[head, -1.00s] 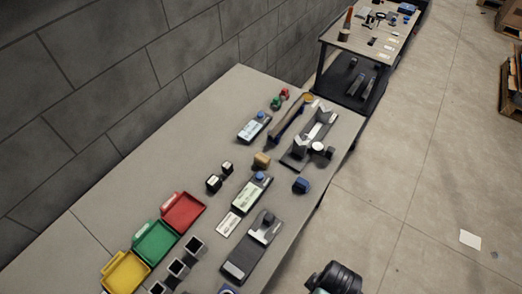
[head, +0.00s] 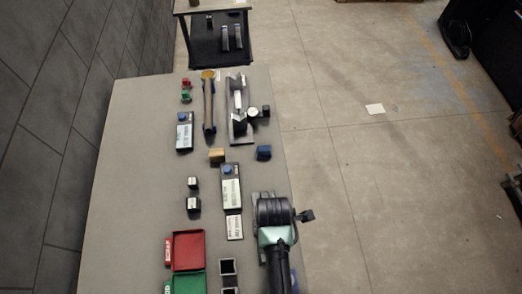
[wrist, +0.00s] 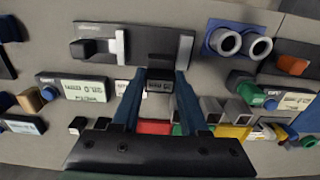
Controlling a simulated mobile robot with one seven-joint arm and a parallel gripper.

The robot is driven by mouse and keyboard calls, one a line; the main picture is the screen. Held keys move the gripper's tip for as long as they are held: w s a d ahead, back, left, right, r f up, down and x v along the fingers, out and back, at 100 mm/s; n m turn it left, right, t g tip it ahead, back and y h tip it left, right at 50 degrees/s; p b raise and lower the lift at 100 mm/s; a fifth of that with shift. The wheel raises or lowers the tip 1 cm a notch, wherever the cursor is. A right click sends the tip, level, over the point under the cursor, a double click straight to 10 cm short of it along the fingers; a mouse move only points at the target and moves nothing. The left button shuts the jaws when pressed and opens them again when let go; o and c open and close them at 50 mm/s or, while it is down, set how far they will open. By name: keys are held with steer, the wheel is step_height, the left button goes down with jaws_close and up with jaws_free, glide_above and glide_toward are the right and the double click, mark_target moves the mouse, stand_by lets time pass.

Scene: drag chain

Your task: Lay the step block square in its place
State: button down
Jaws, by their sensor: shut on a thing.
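In the wrist view, my gripper (wrist: 160,74) is shut on a small dark block between its fingertips, which looks like the step block (wrist: 159,86). Its shape is partly hidden by the fingers. The fingertips are at the near edge of a dark fixture plate (wrist: 140,33). The plate carries a black block and a light upright bar at its left, and has a dark recess (wrist: 165,57) near its middle. I cannot tell whether the held block touches the plate. In the head view, my arm hides the fingertips and most of the fixture.
Red (head: 188,252) and green trays stand left, near open square tubes (head: 228,266). In the wrist view, a blue twin-ring holder (wrist: 238,41) stands right of the plate.

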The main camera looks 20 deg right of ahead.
steer(key=shift+d, duration=0.25)
steer(key=shift+a+r+p, duration=0.1)
steer(key=shift+r+p, duration=0.05)
steer(key=shift+p, duration=0.25)
steer(key=shift+f+b, duration=2)
steer(key=shift+f, duration=0.75)
steer(key=shift+f+b, duration=0.65)
steer(key=shift+f, duration=0.7)
steer(key=shift+c, duration=1.8)
jaws_free()
steer(key=shift+f, duration=0.1)
steer(key=shift+s, duration=0.1)
